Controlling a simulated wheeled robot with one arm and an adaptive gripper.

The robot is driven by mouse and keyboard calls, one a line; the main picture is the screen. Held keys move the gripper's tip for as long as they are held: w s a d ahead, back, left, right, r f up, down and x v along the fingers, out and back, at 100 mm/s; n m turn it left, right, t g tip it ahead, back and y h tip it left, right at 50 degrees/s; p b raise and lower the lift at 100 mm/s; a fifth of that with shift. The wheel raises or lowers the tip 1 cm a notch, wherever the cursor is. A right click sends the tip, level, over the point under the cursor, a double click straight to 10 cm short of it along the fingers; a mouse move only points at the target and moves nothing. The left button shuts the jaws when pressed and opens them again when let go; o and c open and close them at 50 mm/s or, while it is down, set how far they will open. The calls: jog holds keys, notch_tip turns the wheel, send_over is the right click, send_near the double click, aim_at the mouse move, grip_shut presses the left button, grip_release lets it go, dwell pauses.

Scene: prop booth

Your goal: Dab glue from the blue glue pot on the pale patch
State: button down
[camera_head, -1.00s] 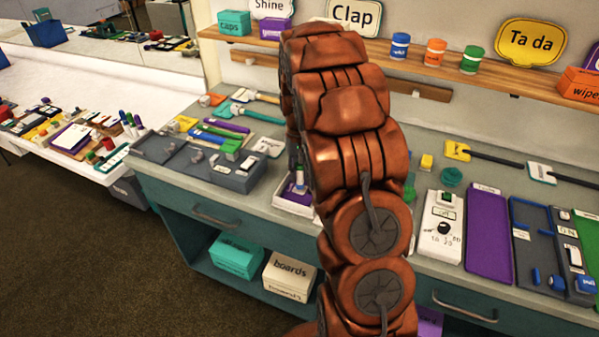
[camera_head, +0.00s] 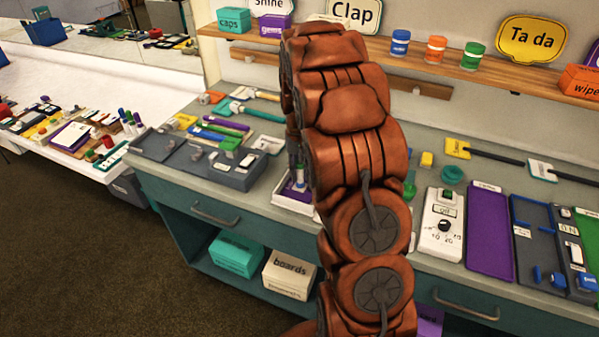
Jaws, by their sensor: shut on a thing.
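A small blue pot (camera_head: 400,43) with a pale label band stands on the wooden shelf at the back. Its label is too small to read, so I cannot tell whether it is the glue pot. I cannot make out a pale patch for certain. A pale tray (camera_head: 292,204) with a purple inside shows partly on the bench, left of my arm. A small upright piece stands in it, partly covered. My brown arm fills the middle of the view and hides the bench behind it. My gripper is hidden behind the arm.
An orange pot (camera_head: 436,50) and a green pot (camera_head: 472,56) share the shelf. Dark trays (camera_head: 240,178) lie at the bench's left. A white dial panel (camera_head: 441,232) and a purple board (camera_head: 490,232) lie at the right. Teal and cream boxes sit below.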

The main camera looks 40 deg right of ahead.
jog(key=shift+d, duration=0.1)
jog(key=shift+s+a+b, duration=0.2)
jog(key=shift+a+b, duration=0.25)
jog(key=shift+w+d, duration=0.2)
jog(key=shift+d, duration=0.25)
dwell(0.5)
jog(key=shift+s+a+b, duration=0.2)
jog(key=shift+a+b, duration=0.25)
jog(key=shift+b, duration=0.05)
jog(key=shift+w+d+f, duration=0.1)
jog(key=shift+w+d, duration=0.15)
jog(key=shift+d, duration=0.2)
jog(key=shift+s+a+b, duration=0.25)
jog(key=shift+a+b, duration=0.2)
jog(key=shift+b, duration=0.05)
dwell(0.4)
jog(key=shift+w+d, duration=0.3)
jog(key=shift+d, duration=0.2)
jog(key=shift+s+a+b, duration=0.3)
jog(key=shift+a+b, duration=0.15)
jog(key=shift+a, duration=0.05)
dwell(0.3)
jog(key=shift+w+d, duration=0.15)
jog(key=shift+d, duration=0.1)
